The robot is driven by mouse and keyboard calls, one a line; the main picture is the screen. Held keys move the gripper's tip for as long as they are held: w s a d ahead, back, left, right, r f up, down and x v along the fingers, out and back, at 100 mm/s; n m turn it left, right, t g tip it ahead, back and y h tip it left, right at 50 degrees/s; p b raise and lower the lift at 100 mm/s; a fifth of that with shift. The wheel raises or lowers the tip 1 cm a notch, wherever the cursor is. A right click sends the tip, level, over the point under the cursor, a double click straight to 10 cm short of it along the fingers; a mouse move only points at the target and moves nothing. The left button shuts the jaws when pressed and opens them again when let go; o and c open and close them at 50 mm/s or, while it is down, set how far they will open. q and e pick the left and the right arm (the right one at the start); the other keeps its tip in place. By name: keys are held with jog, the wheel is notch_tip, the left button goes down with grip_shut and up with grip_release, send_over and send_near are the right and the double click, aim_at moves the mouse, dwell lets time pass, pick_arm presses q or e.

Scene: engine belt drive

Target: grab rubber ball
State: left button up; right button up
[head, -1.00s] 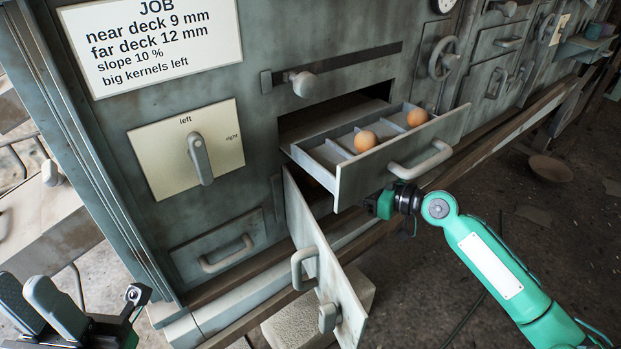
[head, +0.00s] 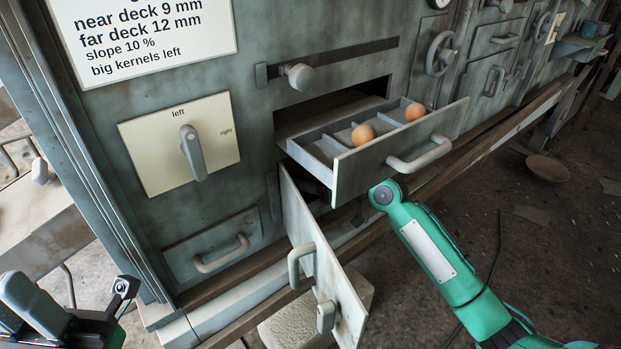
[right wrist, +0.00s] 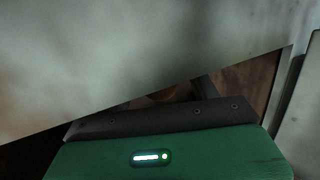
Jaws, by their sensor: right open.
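Two small orange-brown balls lie in the compartments of the open drawer (head: 448,129), the nearer ball (head: 363,135) and the farther ball (head: 414,111). I cannot tell their material. My right arm reaches up to just below the drawer front; in the head view its gripper is hidden under or behind the drawer. In the right wrist view my right gripper (right wrist: 205,88) shows only in part, open, with a pale surface covering much of the view. My left gripper (head: 22,310) is at the lower left, away from the drawer; its finger gap is unclear.
An open hinged door (head: 325,270) with handles juts out below the drawer. The grey machine wall carries a left/right lever (head: 193,155), a knob (head: 300,77) and handwheels. A pale block (head: 300,328) is on the floor.

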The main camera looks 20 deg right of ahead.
jog(key=c, duration=1.1)
jog(key=shift+o, duration=0.2)
